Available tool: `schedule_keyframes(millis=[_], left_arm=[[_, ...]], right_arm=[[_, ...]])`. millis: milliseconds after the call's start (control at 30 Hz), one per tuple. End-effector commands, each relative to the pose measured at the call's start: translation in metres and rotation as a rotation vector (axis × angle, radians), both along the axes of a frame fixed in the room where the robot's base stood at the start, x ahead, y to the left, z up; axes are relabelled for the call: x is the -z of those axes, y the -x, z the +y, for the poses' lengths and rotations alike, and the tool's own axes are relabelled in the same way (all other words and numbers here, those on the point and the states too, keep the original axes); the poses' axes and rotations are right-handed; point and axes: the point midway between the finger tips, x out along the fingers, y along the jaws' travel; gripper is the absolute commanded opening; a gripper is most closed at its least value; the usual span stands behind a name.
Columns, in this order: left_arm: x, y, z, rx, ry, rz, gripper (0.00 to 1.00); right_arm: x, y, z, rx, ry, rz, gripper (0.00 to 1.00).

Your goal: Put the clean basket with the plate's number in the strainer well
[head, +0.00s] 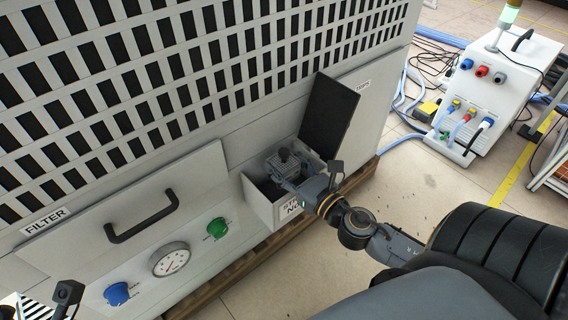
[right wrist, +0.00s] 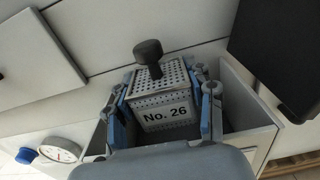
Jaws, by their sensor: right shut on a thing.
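A perforated metal basket (right wrist: 158,82) with a black knob (right wrist: 149,51) carries a white label reading "No. 26" (right wrist: 166,115). My right gripper (right wrist: 163,98) is shut on it, one blue-grey finger on each side. In the head view the basket (head: 283,163) is upright at the open strainer well (head: 257,205), inside its outline. I cannot tell whether it touches the well's floor. The well's front plate (head: 291,208) is partly hidden by my right gripper (head: 290,178), and its number is not readable. The fingers of my left gripper are not in view.
A dark lid (head: 331,117) stands open behind the well. To the left are the filter panel with a black handle (head: 142,218), a gauge (head: 170,259), a green knob (head: 217,228) and a blue knob (head: 118,293). A white unit with hoses (head: 492,85) stands on the floor at right.

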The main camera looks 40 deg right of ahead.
Motion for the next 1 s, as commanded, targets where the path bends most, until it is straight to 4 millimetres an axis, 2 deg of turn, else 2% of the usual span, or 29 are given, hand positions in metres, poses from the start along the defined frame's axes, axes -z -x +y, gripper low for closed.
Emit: schedule_keyframes(millis=[433,467,567,867,1000], left_arm=[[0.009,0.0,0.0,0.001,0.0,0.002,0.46],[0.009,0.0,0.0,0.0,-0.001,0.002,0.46],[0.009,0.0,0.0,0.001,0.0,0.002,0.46],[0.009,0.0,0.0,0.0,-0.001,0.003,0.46],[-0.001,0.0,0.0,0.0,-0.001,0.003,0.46]], right_arm=[[0.012,0.0,0.0,0.001,0.0,0.001,0.18],[0.013,0.0,0.0,0.001,0.0,0.003,0.56],[0.014,0.0,0.0,0.0,0.0,0.004,0.76],[0.015,0.001,0.001,-0.003,0.0,0.009,0.77],[0.003,0.001,0.002,-0.006,0.0,0.009,0.77]])
